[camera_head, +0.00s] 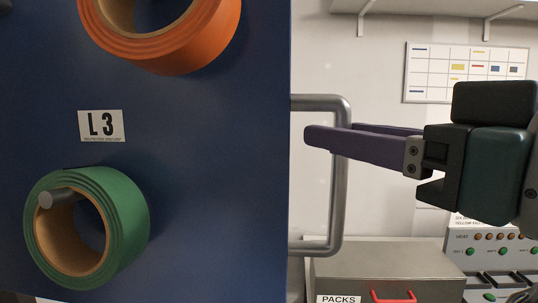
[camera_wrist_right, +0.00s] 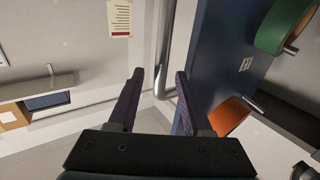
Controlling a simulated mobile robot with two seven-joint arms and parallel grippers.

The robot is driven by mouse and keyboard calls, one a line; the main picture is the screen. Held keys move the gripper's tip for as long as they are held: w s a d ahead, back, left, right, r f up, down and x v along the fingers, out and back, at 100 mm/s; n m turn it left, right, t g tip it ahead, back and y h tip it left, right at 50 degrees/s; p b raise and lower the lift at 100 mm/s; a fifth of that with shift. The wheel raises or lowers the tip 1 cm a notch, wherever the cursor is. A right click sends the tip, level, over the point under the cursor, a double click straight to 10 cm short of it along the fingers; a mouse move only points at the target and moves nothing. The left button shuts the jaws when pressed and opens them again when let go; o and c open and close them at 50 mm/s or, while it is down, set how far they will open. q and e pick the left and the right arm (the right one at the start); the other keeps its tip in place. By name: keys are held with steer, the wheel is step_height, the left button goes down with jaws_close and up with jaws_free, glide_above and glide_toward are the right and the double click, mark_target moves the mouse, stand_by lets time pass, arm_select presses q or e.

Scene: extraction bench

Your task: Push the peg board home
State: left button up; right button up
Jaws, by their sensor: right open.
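The peg board (camera_head: 200,130) is a tall dark blue panel filling the left of the head view, with a grey bar handle (camera_head: 322,103) on its right edge. The board (camera_wrist_right: 222,60) and handle (camera_wrist_right: 166,45) also show in the right wrist view. My right gripper (camera_head: 325,131) is open at the handle, its fingers pointing left towards the board. The near finger crosses in front of the upright bar, and the bar appears to lie between the fingers, nearer one of them in the wrist view. Contact cannot be told. My left gripper is not in view.
An orange tape roll (camera_head: 165,52) and a green tape roll (camera_head: 130,215) hang on the board, with an L3 label (camera_head: 100,126) between them. A grey PACKS box (camera_head: 385,262) with a red handle and a control panel (camera_head: 490,241) stand at the lower right.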

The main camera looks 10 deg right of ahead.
steer(key=x, duration=0.4)
steer(key=shift+w+a, duration=0.15)
steer(key=shift+w, duration=0.15)
jaws_close()
stand_by(0.6)
stand_by(0.7)
